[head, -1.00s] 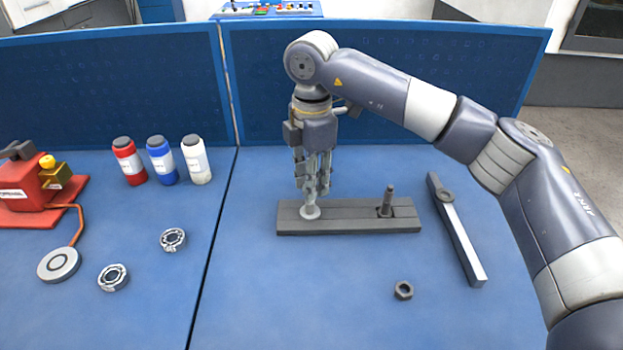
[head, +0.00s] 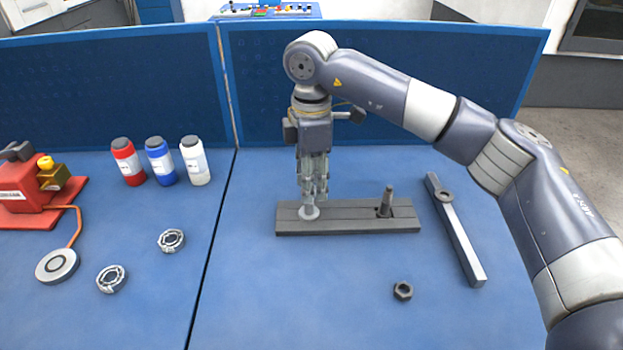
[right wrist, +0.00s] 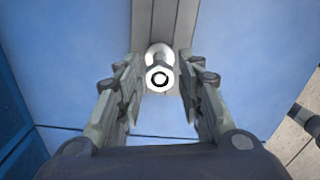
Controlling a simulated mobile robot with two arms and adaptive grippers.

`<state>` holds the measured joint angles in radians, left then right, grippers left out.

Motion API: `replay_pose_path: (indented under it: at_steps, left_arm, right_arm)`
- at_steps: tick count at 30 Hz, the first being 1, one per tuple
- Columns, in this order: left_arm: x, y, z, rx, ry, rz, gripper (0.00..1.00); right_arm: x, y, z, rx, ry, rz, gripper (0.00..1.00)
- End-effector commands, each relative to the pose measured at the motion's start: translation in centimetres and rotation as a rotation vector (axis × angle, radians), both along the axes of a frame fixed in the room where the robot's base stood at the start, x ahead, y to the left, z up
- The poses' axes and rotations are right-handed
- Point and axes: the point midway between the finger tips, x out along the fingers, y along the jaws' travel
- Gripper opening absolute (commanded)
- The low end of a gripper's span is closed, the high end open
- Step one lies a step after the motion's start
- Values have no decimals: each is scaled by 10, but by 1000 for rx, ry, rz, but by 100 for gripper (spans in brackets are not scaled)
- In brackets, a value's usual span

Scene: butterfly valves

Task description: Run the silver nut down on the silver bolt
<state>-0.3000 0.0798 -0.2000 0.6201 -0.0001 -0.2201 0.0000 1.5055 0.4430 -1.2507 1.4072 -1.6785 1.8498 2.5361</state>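The silver nut (right wrist: 160,78) shows in the right wrist view as a bright hexagon with a dark ring in its middle, between my fingertips. Below it is the silver bolt's round pale base (head: 309,212), near the left end of a dark grey bar. In the head view my fingers hide most of the bolt and the nut. My right gripper (right wrist: 158,85) points straight down over the bolt. Its fingers stand on both sides of the nut with a gap at each side, so it is open. My left gripper is in neither view.
The grey bar (head: 345,220) also carries a dark bolt (head: 386,202) at its right. A dark nut (head: 403,290) lies in front, and a long grey wrench (head: 458,235) lies at right. Bearings (head: 171,240), bottles (head: 160,160) and a red device (head: 25,195) are at left.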

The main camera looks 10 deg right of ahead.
Motion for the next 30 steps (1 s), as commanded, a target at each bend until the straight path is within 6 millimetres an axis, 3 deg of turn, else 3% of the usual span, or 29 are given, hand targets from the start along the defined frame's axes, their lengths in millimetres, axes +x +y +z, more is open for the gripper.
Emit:
replay_pose_path:
  at_steps: [5,30]
  left_arm:
    - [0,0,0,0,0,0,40]
    - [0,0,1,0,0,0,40]
  right_arm:
    - [0,0,0,0,-1,54,34]
    - [3,4,0,1,-1,1040,34]
